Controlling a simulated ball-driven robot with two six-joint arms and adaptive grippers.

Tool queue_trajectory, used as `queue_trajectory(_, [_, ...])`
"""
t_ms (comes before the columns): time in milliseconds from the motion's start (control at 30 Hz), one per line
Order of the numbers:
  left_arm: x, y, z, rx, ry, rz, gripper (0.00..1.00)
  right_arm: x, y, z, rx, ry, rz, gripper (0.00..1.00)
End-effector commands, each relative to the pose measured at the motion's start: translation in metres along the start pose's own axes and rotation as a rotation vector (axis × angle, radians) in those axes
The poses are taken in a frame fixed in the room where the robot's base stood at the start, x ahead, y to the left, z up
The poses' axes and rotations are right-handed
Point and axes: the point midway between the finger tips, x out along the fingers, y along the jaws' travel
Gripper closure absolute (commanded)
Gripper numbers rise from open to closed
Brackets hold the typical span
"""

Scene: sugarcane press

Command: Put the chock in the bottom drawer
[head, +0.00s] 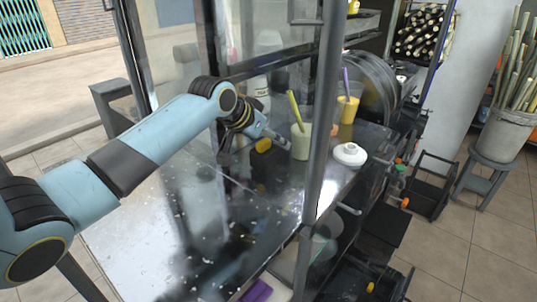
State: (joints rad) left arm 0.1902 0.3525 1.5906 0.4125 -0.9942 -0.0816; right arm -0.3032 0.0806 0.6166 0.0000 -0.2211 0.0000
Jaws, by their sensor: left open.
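My left gripper (256,149) reaches over the metal counter, open, with its fingers pointing down and to the right. My right gripper is not in view.
A pale green cup (301,141) and a yellow cup (347,108), each with a straw, stand near the gripper. A white lidded dish (350,154) sits by the counter edge. A grey upright post (323,130) crosses in front.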

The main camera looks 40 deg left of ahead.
Motion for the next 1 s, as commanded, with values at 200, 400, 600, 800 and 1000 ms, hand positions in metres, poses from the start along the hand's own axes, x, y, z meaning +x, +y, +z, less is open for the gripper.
queue_trajectory(200, [0.03,-0.001,0.002,-0.003,-0.002,0.001,0.21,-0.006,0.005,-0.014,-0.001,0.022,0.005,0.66])
queue_trajectory(400, [0.047,-0.002,0.002,-0.002,0.002,-0.001,0.21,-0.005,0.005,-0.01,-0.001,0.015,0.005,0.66])
queue_trajectory(600, [0.048,-0.002,0.002,-0.001,0.002,-0.001,0.21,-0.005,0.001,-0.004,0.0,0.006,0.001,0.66])
queue_trajectory(800, [0.048,-0.002,0.002,-0.001,0.002,-0.001,0.45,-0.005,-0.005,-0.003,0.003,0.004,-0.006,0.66])
queue_trajectory(1000, [0.048,-0.002,0.002,-0.001,0.002,-0.001,0.71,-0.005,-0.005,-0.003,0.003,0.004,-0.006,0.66])
